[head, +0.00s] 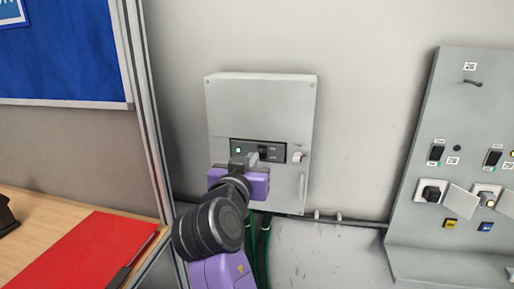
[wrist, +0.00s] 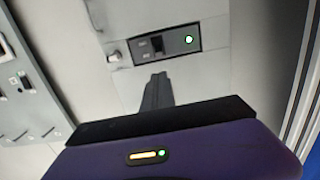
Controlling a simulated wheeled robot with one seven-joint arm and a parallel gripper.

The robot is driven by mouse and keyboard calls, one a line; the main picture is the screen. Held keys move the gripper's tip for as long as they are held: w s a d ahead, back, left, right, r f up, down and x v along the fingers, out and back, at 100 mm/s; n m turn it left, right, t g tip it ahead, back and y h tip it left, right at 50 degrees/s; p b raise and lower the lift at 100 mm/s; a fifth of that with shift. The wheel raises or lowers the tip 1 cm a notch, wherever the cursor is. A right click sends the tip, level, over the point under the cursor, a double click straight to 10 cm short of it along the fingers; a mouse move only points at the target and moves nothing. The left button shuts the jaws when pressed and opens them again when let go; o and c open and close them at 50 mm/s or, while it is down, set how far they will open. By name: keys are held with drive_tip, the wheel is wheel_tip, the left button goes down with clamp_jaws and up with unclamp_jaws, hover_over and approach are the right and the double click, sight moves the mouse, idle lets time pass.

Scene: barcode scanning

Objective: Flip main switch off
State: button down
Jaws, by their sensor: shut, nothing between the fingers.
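A grey electrical box (head: 261,105) is fixed to the wall in the head view. Its dark panel (head: 276,151) carries a lit green light (head: 238,150) and a dark main switch (head: 263,150); the panel also shows in the wrist view (wrist: 173,41), with the switch (wrist: 157,44) and the lit green light (wrist: 189,39). My gripper (head: 250,157) is in front of the panel's lower part, shut and empty. In the wrist view its fingertips (wrist: 159,77) point at the panel just below the switch. I cannot tell whether they touch it.
A white knob (head: 298,157) sits to the right of the panel. A grey console (head: 463,150) with switches and sockets stands at the right. A desk (head: 35,225) with a red folder (head: 87,255) and a blue board (head: 62,55) are at the left.

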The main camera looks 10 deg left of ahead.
sight(263, 144)
idle(0.3)
drive_tip(key=shift+w+d+f+p, duration=0.15)
drive_tip(key=shift+w+p, duration=0.2)
drive_tip(key=shift+w, duration=1.3)
drive_tip(key=shift+w+a+f+p, duration=0.15)
drive_tip(key=shift+w+p, duration=0.25)
drive_tip(key=shift+w, duration=1.25)
drive_tip(key=shift+w+d+f+p, duration=0.15)
drive_tip(key=shift+w+p, duration=0.2)
drive_tip(key=shift+w, duration=1.3)
drive_tip(key=shift+f+b, duration=0.25)
drive_tip(key=shift+b, duration=0.65)
